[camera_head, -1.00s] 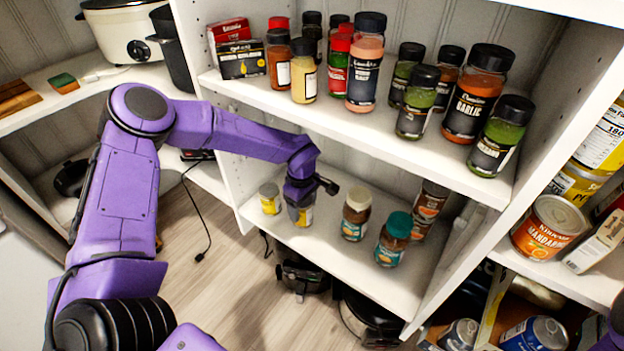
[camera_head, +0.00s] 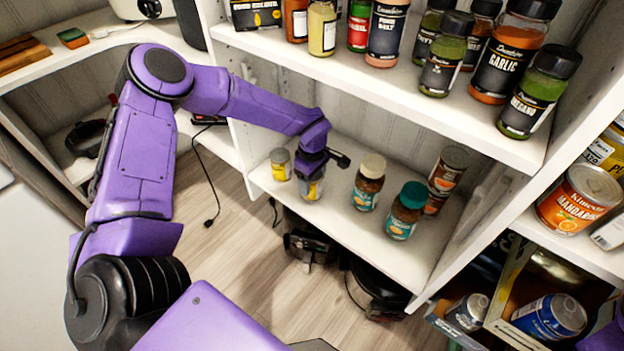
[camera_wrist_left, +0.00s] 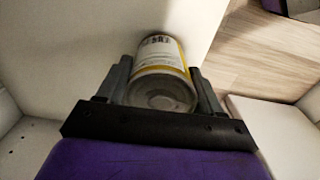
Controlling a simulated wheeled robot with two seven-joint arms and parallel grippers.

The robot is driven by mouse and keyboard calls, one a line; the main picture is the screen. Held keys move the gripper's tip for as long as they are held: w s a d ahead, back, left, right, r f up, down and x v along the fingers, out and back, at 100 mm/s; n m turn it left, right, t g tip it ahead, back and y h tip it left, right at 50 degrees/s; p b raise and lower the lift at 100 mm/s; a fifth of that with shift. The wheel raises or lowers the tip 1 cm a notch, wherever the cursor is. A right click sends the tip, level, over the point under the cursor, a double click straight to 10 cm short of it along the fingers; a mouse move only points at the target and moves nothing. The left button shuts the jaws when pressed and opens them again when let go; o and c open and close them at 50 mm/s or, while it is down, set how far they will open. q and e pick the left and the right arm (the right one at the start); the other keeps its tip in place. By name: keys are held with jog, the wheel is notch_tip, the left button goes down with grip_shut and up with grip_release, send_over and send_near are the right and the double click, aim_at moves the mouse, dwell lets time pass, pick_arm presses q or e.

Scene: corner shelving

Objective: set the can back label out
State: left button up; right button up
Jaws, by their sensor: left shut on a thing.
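My left gripper (camera_head: 311,172) is above the lower shelf (camera_head: 345,225), near its front left part. It is shut on a can (camera_head: 309,190) with a grey and yellow label. In the left wrist view the gripper (camera_wrist_left: 163,85) has one finger on each side of the can (camera_wrist_left: 158,52). The can's grey end faces the camera, and its label shows white with printed text and a yellow band. The can looks roughly upright in the head view; I cannot tell whether its base touches the shelf. My right gripper is out of view.
A similar small yellow can (camera_head: 281,164) stands just left of the gripper. The spice shelf (camera_head: 400,98) is above.

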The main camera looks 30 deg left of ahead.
pick_arm(q)
jog(key=shift+f, duration=0.35)
jog(key=o, duration=1.5)
jog(key=shift+r, duration=0.1)
notch_tip(320, 180, up, 7)
jog(key=shift+r+p, duration=0.2)
jog(key=shift+p, duration=0.55)
